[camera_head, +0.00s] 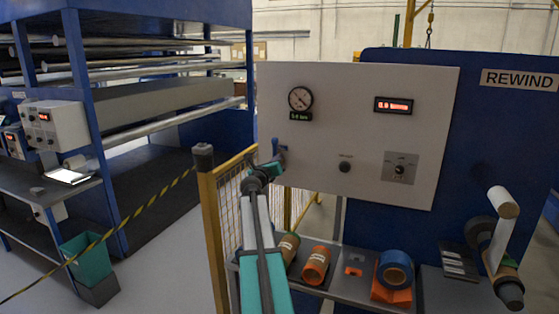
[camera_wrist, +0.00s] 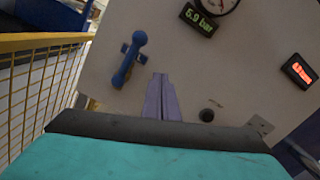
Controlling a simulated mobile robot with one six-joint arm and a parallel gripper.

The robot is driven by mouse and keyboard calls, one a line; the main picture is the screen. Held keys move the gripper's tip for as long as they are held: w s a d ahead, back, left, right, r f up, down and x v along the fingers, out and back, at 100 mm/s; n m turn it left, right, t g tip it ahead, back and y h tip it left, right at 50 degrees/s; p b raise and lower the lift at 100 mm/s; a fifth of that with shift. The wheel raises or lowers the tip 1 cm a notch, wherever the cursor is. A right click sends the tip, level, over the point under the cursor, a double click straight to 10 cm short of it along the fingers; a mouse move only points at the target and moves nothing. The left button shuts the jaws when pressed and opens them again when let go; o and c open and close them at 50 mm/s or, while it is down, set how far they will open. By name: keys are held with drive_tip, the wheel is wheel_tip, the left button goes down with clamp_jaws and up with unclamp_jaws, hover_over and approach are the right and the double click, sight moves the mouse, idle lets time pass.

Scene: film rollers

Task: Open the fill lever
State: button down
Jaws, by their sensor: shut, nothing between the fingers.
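The fill lever is a blue handle on the grey control panel (camera_head: 355,205). In the wrist view the lever (camera_wrist: 130,58) has its rounded knob end up and its arm slanting down to the left, with a small blue base beside it. My gripper (camera_wrist: 160,77) is shut and empty. Its purple fingers point at the panel just right of the lever and look apart from it. In the head view the lever (camera_head: 275,147) shows at the panel's left edge, partly crowded by my gripper, so the exact gap there is hard to tell.
A pressure gauge (camera_head: 300,99) sits above the lever, with a red display (camera_head: 394,105) to its right. A black knob (camera_head: 345,167) and a selector (camera_head: 400,169) are lower. A yellow mesh fence (camera_head: 208,215) stands close to my arm's left. Rolls lie on the shelf below.

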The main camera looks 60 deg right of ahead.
drive_tip(key=shift+s+a, duration=0.2)
drive_tip(key=shift+a, duration=0.45)
